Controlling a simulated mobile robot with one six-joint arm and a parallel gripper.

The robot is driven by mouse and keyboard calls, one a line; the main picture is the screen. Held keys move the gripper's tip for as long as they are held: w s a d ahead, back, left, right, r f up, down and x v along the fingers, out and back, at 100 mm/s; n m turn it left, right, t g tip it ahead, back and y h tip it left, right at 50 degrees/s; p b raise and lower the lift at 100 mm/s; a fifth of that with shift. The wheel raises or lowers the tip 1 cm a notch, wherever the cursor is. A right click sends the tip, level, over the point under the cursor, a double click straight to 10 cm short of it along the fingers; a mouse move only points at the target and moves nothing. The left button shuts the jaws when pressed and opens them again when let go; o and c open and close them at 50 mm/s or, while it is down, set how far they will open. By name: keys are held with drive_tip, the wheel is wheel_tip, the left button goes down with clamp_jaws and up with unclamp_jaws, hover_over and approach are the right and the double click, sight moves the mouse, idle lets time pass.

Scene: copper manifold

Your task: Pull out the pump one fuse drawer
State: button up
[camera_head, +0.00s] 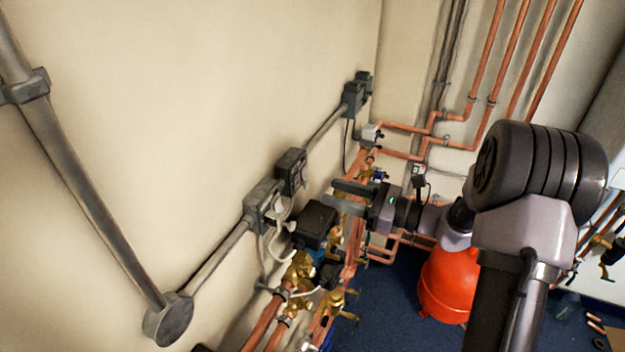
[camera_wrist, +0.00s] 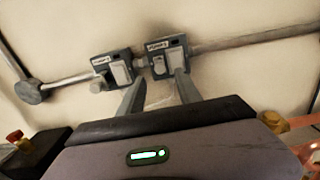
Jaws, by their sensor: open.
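Two grey fused switch boxes sit side by side on the wall conduit. The left box (camera_wrist: 112,69) also shows as the nearer one in the head view (camera_head: 262,202). The right box (camera_wrist: 166,56) shows as the farther one in the head view (camera_head: 291,170). Each has a paler front part and a small label, too small to read surely, so I cannot tell which is pump one. My gripper (camera_head: 334,194) is open and empty, apart from the wall. In the wrist view its fingers (camera_wrist: 157,82) point up towards the right box. No drawer looks pulled out.
A black pump head (camera_head: 315,222) with brass valves and copper pipes lies below the boxes, close to my gripper. Thin cables hang from the boxes. A red vessel (camera_head: 447,285) stands on the blue floor. More grey boxes (camera_head: 353,98) sit farther along the wall.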

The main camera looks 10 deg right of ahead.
sight(308, 184)
drive_tip(key=x, duration=0.6)
drive_tip(key=shift+w+a+p, duration=0.1)
drive_tip(key=shift+a+p, duration=0.15)
drive_tip(key=shift+p, duration=0.15)
clamp_jaws()
idle(0.9)
